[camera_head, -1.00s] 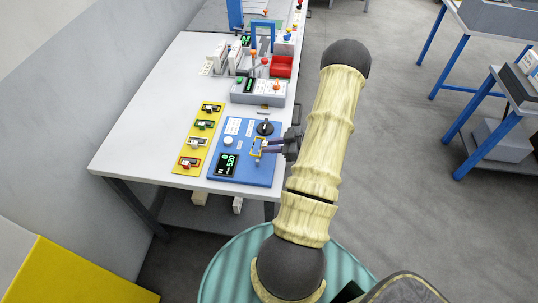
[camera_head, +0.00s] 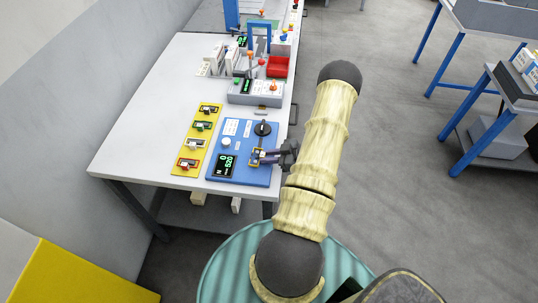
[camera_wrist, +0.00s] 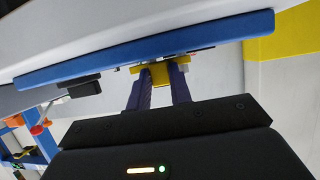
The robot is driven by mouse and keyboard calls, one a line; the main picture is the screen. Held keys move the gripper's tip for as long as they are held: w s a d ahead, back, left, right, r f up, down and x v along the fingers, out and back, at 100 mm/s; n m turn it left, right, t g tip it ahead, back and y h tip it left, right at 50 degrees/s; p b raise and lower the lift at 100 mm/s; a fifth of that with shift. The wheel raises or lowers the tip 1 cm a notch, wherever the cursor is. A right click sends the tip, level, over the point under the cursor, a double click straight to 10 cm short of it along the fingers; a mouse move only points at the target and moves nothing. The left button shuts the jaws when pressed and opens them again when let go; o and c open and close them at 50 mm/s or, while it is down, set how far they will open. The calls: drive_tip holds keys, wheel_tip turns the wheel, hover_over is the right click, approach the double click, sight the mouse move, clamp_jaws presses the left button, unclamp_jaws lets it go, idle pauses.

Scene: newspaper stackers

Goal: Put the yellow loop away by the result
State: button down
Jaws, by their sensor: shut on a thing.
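The yellow loop (camera_head: 254,157) is at the right part of the blue tester panel (camera_head: 229,174), beside its black knob (camera_head: 263,129). My gripper (camera_head: 263,157) is shut on the loop, its purple fingers reaching in from the right. In the wrist view the yellow loop (camera_wrist: 158,73) sits between the fingers, close against the edge of the blue panel (camera_wrist: 100,64). I cannot tell whether it is still hooked on a peg. The panel's display (camera_head: 226,166) shows green digits that look like 0 and 520.
A yellow board (camera_head: 188,163) with several coloured holders, among them black, green, white and red, lies left of the panel. Behind are a grey device (camera_head: 246,97) with levers and a red bin (camera_head: 278,67). The table's (camera_head: 145,130) left part is bare.

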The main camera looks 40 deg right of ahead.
drive_tip(key=c, duration=1.3)
unclamp_jaws()
drive_tip(key=shift+o, duration=0.2)
drive_tip(key=shift+s+d+f, duration=0.1)
drive_tip(key=shift+d+f, duration=0.05)
drive_tip(key=shift+f, duration=0.05)
drive_tip(key=b+v, duration=0.6)
drive_tip(key=v, duration=1.1)
drive_tip(key=shift+s+f, duration=0.1)
drive_tip(key=shift+s, duration=0.05)
